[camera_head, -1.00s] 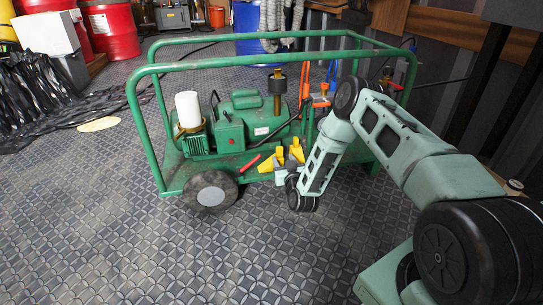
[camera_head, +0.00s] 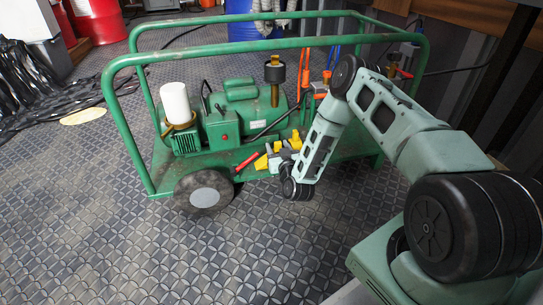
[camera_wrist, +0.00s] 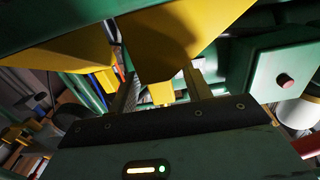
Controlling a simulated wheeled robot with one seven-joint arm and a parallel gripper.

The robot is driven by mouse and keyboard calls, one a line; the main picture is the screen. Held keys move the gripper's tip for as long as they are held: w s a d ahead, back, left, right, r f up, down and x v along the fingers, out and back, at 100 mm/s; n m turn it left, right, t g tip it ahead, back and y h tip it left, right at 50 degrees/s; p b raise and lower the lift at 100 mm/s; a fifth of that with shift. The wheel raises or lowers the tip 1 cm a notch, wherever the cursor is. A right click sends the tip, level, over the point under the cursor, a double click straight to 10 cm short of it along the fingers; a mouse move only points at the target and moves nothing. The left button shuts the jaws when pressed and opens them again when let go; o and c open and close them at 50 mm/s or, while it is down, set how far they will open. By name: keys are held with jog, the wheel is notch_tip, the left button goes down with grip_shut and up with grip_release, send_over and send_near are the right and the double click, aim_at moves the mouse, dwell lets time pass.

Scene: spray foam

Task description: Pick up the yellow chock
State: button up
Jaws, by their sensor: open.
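Yellow chock pieces (camera_head: 262,162) lie on the front edge of the green cart's deck, beside a red handle. More yellow (camera_head: 296,142) shows just behind my gripper (camera_head: 283,150); I cannot tell whether it is a separate chock. In the wrist view a yellow chock (camera_wrist: 165,38) stands large just beyond and between the fingers of my gripper (camera_wrist: 160,85), and another yellow block (camera_wrist: 82,50) is left of them. The fingers are apart. Whether they touch the yellow is unclear, and my arm partly hides the spot in the head view.
The green cart (camera_head: 118,130) has a tube frame over the deck, with a green motor (camera_head: 246,105), a white cylinder (camera_head: 175,102) and a red handle (camera_head: 247,162) nearby. A wheel (camera_head: 204,191) is at the front. The floor in front is clear.

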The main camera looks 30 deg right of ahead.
grip_shut()
